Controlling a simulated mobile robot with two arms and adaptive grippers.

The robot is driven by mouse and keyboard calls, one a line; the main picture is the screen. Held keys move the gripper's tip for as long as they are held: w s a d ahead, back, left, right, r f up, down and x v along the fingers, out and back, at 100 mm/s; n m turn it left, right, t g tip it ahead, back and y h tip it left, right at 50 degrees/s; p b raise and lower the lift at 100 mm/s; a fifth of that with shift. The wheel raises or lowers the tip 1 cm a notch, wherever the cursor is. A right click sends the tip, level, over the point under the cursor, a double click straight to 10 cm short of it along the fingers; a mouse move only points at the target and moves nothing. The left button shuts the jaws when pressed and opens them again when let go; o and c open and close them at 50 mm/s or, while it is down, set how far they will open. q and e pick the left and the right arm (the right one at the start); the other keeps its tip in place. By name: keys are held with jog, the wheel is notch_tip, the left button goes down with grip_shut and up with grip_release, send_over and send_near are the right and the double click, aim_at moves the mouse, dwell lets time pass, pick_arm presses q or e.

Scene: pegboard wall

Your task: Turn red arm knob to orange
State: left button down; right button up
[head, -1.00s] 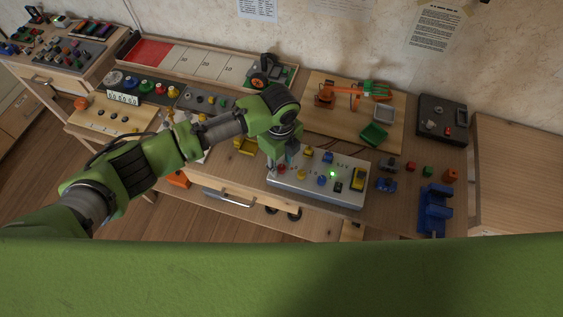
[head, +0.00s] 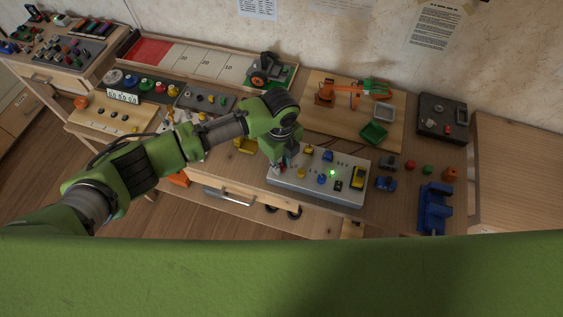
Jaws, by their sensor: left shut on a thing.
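The grey control panel (head: 310,188) sits on the wooden workbench, with yellow, blue and dark knobs and a lit green lamp (head: 333,173). The red knob (head: 281,170) is at the panel's left end, mostly covered by my left gripper. My left gripper (head: 280,164) points down over it and is shut on it. The knob's pointing direction and any orange mark beside it are too small or hidden to tell. My right gripper is not in view.
A wooden board with an orange toy arm (head: 341,92) and a green tray (head: 374,133) lies behind the panel. A blue holder (head: 435,208) and small coloured blocks stand to the right. A knob board (head: 113,117) is at left.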

pick_arm(q)
jog(key=m, duration=0.5)
jog(key=shift+m+b, duration=0.3)
jog(key=m+b, duration=0.1)
jog(key=m, duration=0.5)
dwell(0.4)
jog(key=shift+w, duration=0.1)
jog(key=c, duration=1.9)
grip_release()
